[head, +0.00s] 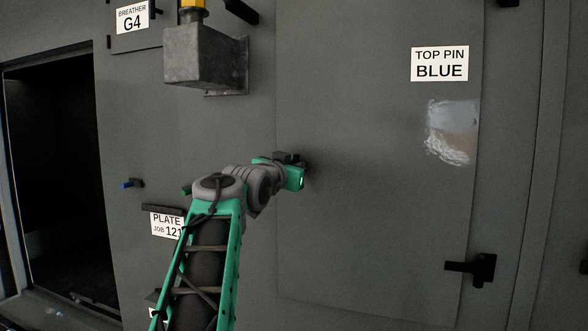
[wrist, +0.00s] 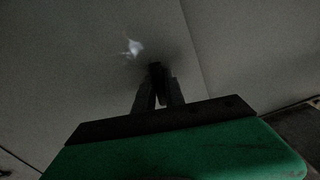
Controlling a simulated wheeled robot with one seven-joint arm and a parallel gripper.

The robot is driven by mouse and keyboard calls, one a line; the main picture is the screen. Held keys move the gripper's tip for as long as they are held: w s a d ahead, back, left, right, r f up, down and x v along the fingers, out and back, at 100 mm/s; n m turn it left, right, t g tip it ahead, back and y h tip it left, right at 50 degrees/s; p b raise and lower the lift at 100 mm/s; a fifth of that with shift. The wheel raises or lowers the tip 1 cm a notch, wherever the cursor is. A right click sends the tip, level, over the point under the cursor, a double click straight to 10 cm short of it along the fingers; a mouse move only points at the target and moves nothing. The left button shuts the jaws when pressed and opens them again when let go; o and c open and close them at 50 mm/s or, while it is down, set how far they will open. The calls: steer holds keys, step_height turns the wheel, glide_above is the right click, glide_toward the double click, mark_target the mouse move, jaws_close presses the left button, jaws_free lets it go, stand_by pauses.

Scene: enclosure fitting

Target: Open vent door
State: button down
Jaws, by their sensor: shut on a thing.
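A large flat grey door panel (head: 370,190) takes up the middle of the grey wall, with a "TOP PIN BLUE" label near its upper right. A black lever handle (head: 470,267) sits at its lower right. No label in view reads "vent", so I cannot tell which panel is the vent door. My gripper (head: 301,160) is at the panel's left edge, far from the lever handle. In the wrist view my gripper (wrist: 157,97) is shut on a small dark part (wrist: 156,69) against the grey surface; its shape is mostly hidden by the fingers and shadow.
A grey metal box (head: 205,58) juts from the wall above my arm. A small panel labelled "BREATHER G4" (head: 132,18) is at upper left. A dark open doorway (head: 60,170) lies at left. A blue-tipped pin (head: 133,183) and a "PLATE JOB 121" label (head: 167,224) are near my arm.

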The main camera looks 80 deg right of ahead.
steer(key=c, duration=1.1)
jaws_free()
steer(key=a+b, duration=0.1)
steer(key=a, duration=0.1)
steer(key=a+b, duration=0.1)
steer(key=a, duration=0.2)
steer(key=a+b, duration=0.1)
steer(key=a, duration=0.1)
steer(key=shift+w+a, duration=0.3)
steer(key=shift+a, duration=0.1)
